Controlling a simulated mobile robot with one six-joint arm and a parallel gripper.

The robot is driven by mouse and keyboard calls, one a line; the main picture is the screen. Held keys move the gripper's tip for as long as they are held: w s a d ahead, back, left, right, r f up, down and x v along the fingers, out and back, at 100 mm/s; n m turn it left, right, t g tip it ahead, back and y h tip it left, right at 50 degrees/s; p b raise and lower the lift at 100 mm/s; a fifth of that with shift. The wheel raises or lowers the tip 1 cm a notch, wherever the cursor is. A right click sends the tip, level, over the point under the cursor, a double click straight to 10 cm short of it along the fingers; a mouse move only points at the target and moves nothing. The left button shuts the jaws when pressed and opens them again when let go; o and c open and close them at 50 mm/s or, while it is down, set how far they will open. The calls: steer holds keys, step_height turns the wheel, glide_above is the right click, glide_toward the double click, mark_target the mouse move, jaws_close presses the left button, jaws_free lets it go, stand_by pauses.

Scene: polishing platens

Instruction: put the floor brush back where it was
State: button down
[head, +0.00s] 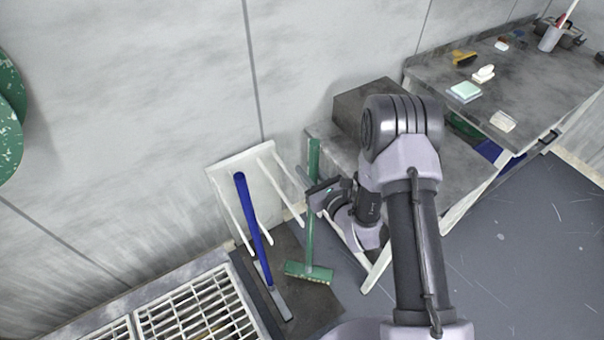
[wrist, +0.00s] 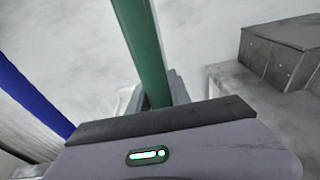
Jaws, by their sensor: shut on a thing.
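The floor brush has a green handle (head: 311,215) and a green head (head: 309,273) with pale bristles low over the dark mat. It stands nearly upright, right of the white wall rack (head: 226,178); I cannot tell if its head touches the floor. My gripper (head: 314,193) is shut on the handle at about mid-height. In the wrist view the green handle (wrist: 142,45) rises from between the jaws (wrist: 160,95), which are partly hidden by the gripper body. A blue-handled tool (head: 253,218) stands at the rack, left of the brush.
A white floor grate (head: 205,308) lies at the lower left. A grey bench (head: 465,125) with sponges and small brushes runs along the right. A dark box (head: 372,98) stands behind my arm. The floor at right is open.

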steer(key=w+f, duration=0.1)
steer(key=w+a+f+b, duration=0.1)
steer(key=w+f+b, duration=0.1)
steer(key=shift+a+f, duration=0.35)
steer(key=c, duration=1.2)
jaws_free()
steer(key=shift+s, duration=0.1)
